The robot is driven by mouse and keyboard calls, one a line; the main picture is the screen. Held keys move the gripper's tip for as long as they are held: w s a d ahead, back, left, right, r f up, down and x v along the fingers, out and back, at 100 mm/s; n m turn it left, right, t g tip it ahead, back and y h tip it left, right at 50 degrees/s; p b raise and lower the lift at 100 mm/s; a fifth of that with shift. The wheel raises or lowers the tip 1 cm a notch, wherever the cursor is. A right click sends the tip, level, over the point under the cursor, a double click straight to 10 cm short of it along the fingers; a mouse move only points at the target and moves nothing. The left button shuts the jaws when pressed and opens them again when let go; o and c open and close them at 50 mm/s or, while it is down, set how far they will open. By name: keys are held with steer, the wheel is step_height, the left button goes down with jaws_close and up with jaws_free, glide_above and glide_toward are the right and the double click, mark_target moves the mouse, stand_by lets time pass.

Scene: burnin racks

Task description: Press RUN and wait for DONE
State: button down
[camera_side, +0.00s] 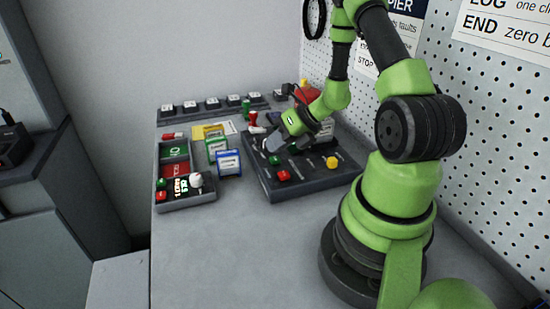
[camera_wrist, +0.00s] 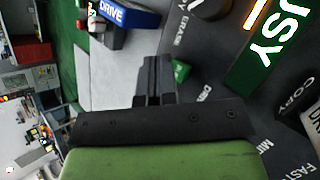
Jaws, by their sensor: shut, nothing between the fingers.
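A dark control panel (camera_side: 310,178) lies in front of my arm, with a green button (camera_side: 274,160), a red button (camera_side: 283,176) and a yellow button (camera_side: 332,162). My gripper (camera_side: 270,146) is over the panel's left part, close to the green button. In the wrist view, my gripper's fingers (camera_wrist: 153,78) are together and empty, with a green button (camera_wrist: 181,71) just to their right. I cannot tell whether they touch it. A lit green display (camera_wrist: 268,50) shows "USY", its first letter cut off. I cannot read a RUN label.
A row of white-topped blocks (camera_side: 212,103) lines the back. The front table is clear.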

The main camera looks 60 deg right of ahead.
mark_target(276, 157)
steer(key=shift+r, duration=0.15)
steer(key=shift+r, duration=2.5)
steer(key=s+a+r+n+g+y, duration=0.2)
steer(key=a+r+n+g, duration=0.1)
steer(key=a+r+n, duration=1.35)
steer(key=s+a+r+n+t+h, duration=0.1)
steer(key=s+n, duration=0.8)
steer(key=n, duration=1.1)
steer(key=shift+a+r+t+h, duration=0.3)
steer(key=shift+r+h, duration=0.5)
steer(key=shift+h, duration=0.3)
stand_by(0.6)
